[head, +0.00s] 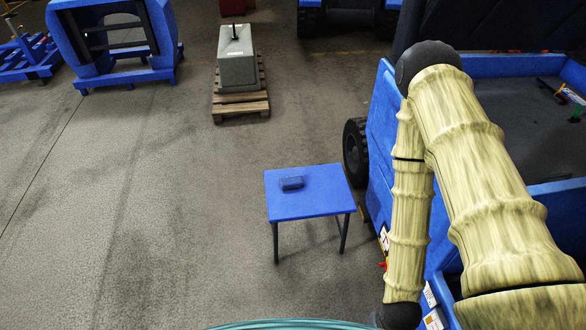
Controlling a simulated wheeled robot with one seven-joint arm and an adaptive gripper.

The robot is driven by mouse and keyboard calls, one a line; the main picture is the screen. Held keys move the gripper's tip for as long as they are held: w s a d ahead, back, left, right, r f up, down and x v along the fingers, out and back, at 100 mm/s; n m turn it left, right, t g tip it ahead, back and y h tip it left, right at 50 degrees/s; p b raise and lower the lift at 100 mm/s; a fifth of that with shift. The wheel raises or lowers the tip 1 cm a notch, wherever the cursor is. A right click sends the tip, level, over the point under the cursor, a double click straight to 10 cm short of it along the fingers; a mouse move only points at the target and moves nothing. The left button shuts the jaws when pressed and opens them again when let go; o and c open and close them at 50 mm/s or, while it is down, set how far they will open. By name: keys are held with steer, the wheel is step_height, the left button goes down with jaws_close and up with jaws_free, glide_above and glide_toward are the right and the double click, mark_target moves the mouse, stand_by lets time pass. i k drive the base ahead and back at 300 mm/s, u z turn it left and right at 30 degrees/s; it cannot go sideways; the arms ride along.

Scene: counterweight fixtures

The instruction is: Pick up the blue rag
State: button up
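The blue rag (291,183) looks like a small dark blue folded bundle. It lies on the left part of the top of a small bright blue table (317,203) with dark legs. Nothing covers it in the head view. My arm, in a ribbed yellowish sleeve, comes from the lower right, bends at the black elbow and runs down to a black part at the bottom edge. My gripper is not in view, and nothing of mine touches the rag or table.
A large blue machine (381,120) with a black wheel (356,152) stands close right of the table. A grey block (237,70) sits on a wooden pallet (241,106) behind it. A blue frame (70,40) stands back left. Floor left of the table is clear.

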mark_target(298, 181)
steer(key=i, duration=0.45)
steer(key=u, duration=0.3)
steer(key=k, duration=0.7)
steer(key=u, duration=0.55)
steer(key=k, duration=0.45)
steer(key=z, duration=1)
steer(key=i, duration=1.35)
steer(key=u, duration=0.5)
steer(key=i, duration=0.45)
steer(key=u, duration=0.45)
